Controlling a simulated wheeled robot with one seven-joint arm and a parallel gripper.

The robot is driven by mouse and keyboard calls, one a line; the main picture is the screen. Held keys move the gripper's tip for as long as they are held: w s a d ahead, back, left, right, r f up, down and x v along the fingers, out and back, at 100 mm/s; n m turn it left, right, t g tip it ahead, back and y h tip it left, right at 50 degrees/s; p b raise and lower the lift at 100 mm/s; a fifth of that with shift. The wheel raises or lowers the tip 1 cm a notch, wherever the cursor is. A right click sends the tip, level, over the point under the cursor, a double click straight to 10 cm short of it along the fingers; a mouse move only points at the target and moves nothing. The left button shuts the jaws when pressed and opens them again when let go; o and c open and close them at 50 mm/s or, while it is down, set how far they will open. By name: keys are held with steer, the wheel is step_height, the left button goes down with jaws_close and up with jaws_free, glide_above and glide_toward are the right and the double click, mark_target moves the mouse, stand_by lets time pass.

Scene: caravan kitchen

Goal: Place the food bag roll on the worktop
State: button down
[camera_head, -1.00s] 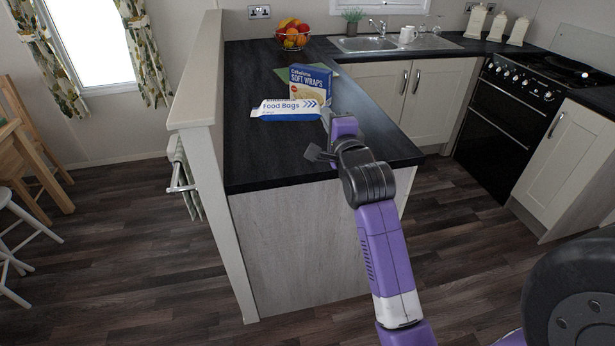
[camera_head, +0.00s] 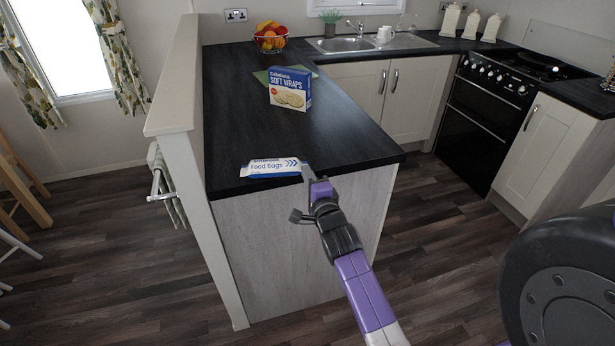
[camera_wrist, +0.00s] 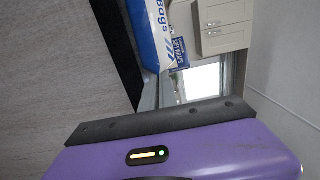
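The food bag roll (camera_head: 271,168) is a white and blue packet marked "Food Bags". In the head view it appears over the near end of the dark worktop (camera_head: 265,130), close to its front edge. My gripper (camera_head: 307,172) is at the roll's right end and appears shut on it. Part of the roll (camera_wrist: 150,28) shows at the top of the wrist view, with the dark worktop edge (camera_wrist: 118,50) to its left. I cannot tell whether the roll touches the worktop or hangs just above it.
A blue soft wraps box (camera_head: 290,88) stands farther back on the worktop by a green mat (camera_head: 262,77). A fruit bowl (camera_head: 269,42) stands at the back. A raised wall (camera_head: 180,75) borders the worktop's left side.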

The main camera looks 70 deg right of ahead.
steer(key=shift+f, duration=0.15)
steer(key=shift+f, duration=0.15)
steer(key=c, duration=2.1)
jaws_free()
steer(key=shift+f, duration=0.1)
steer(key=o, duration=0.4)
